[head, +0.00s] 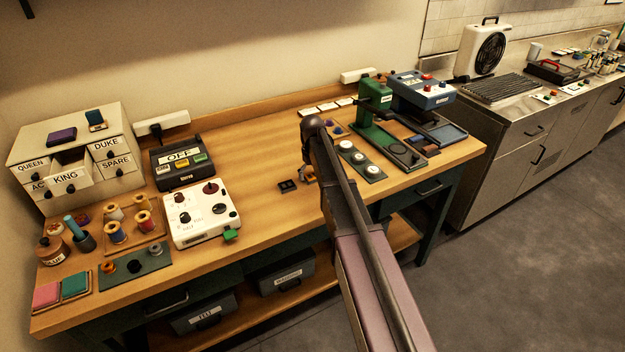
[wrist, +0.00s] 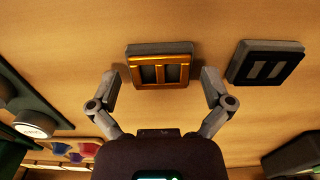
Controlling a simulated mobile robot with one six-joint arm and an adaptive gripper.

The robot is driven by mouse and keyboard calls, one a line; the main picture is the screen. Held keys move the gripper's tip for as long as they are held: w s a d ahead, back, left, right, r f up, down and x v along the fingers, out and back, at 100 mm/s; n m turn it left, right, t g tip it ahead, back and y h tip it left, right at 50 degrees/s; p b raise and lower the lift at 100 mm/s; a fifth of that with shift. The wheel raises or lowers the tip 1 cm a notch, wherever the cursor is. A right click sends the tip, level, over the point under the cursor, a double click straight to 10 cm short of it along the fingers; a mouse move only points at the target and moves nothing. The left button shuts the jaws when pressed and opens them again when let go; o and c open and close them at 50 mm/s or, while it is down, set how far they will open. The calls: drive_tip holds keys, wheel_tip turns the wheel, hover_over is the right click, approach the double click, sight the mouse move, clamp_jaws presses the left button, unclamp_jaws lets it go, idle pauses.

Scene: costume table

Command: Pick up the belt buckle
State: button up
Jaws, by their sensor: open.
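The belt buckle (wrist: 159,72) appears to be the gold rectangular frame with a centre bar in the wrist view. It sits at a dark grey block on the wooden table top. My gripper (wrist: 160,78) is open, with one fingertip to each side of the buckle and a visible gap on both sides. The fingers do not appear to touch it. In the head view my arm reaches over the table and hides most of the buckle; only a bit of orange-gold shows below the gripper.
A dark square block with two grey bars (wrist: 267,63) lies to the right in the wrist view. It also shows left of my gripper in the head view (head: 288,186). A white control box (head: 201,213) stands further left. A green tray with white discs (head: 358,160) lies to the right.

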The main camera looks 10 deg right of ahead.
sight(312, 175)
idle(0.4)
drive_tip(key=c, duration=0.7)
drive_tip(key=shift+s+r, duration=0.1)
drive_tip(key=shift+s, duration=0.05)
drive_tip(key=c, duration=0.3)
drive_tip(key=shift+r, duration=0.15)
drive_tip(key=shift+c, duration=0.2)
drive_tip(key=shift+r+p, duration=0.15)
drive_tip(key=shift+p, duration=0.15)
drive_tip(key=shift+c, duration=0.8)
wheel_tip(312, 175, up, 3)
drive_tip(key=p, duration=0.3)
drive_tip(key=shift+r, duration=0.2)
drive_tip(key=s, duration=0.5)
drive_tip(key=s+d+p, duration=0.1)
drive_tip(key=s, duration=0.9)
drive_tip(key=shift+s+d+r, duration=0.15)
drive_tip(key=shift+s+r, duration=0.2)
drive_tip(key=shift+r, duration=0.05)
